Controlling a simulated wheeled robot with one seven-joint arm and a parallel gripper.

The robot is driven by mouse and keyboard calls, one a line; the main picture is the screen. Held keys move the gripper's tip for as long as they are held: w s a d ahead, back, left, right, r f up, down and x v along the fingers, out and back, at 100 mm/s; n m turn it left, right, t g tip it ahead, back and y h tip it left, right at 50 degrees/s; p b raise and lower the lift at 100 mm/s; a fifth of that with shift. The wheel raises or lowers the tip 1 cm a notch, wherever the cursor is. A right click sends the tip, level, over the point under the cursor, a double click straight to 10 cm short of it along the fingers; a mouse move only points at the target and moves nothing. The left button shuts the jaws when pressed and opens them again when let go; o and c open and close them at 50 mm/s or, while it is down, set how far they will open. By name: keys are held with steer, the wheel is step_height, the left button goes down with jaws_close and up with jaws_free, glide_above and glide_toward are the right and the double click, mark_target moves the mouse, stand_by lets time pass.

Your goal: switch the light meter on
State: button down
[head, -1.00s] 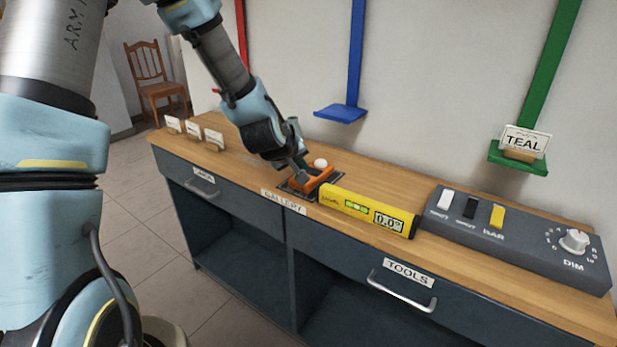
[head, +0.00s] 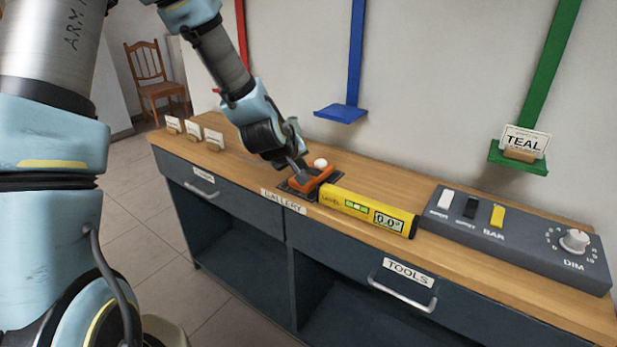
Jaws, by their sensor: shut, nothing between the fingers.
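The light meter (head: 315,181) looks like a small orange device with a white dome (head: 320,163), lying on a dark mat (head: 285,186) on the wooden counter. My gripper (head: 301,176) is shut with nothing between its fingers. Its tips are at the left end of the orange device, at or just above its top; I cannot tell whether they touch it. The gripper hides part of the device, and no switch or display on it can be made out.
A yellow level (head: 340,202) reading 0.0° lies just right of the meter. A grey panel (head: 470,232) with switches and a DIM knob (head: 574,240) is farther right. Small cards (head: 193,131) stand at the left. A blue shelf (head: 341,113) and green shelf (head: 525,163) hang behind.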

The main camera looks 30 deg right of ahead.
steer(key=shift+f+b, duration=0.35)
steer(key=shift+f, duration=0.25)
steer(key=shift+r, duration=0.2)
steer(key=shift+r+p, duration=0.3)
steer(key=shift+r, duration=0.15)
steer(key=shift+r, duration=0.1)
stand_by(0.3)
step_height(320, 180, up, 6)
steer(key=p, duration=0.4)
stand_by(0.4)
